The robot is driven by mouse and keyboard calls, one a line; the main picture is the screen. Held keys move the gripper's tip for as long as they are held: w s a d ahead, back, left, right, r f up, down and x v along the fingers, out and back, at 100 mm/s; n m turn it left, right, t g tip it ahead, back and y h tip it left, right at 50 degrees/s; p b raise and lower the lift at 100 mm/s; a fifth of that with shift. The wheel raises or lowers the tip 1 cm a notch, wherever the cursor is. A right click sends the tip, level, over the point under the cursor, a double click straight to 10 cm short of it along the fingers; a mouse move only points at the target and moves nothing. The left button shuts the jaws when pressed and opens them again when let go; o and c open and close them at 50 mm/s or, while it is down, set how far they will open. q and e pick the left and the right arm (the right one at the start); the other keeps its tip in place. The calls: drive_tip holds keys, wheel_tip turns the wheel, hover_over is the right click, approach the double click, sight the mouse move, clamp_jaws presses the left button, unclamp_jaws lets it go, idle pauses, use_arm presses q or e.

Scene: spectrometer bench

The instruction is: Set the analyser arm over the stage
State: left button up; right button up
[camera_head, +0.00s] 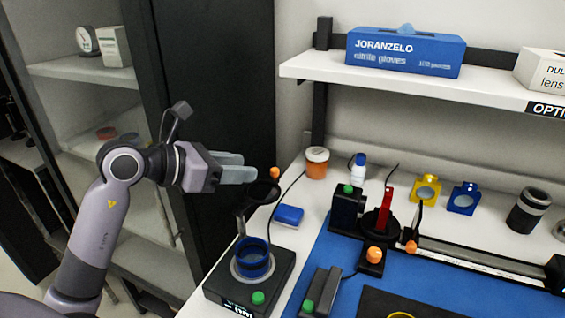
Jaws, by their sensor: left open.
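A black instrument (222,288) with a small display and a green knob stands at the bench's left end. Its stage (252,262) carries a blue ring. The analyser arm (262,194) appears as a dark ring on a short post above and behind the stage, with an orange knob (274,173) at its far side. I cannot tell whether the ring lies squarely over the stage. My left gripper (249,168) is open and empty, its pale fingers pointing right just left of the orange knob, apparently apart from it. My right gripper is not in view.
An optical rail (480,262) with black mounts runs along the blue mat (437,298). An orange-labelled jar (316,163) stands at the back. A shelf (400,84) overhangs the bench; a black cabinet panel (215,90) stands behind my gripper.

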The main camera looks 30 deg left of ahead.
sight(273, 169)
use_arm(q)
drive_tip(key=shift+p+x, duration=0.7)
drive_tip(key=shift+x, duration=2.8)
drive_tip(key=shift+s, duration=0.1)
clamp_jaws()
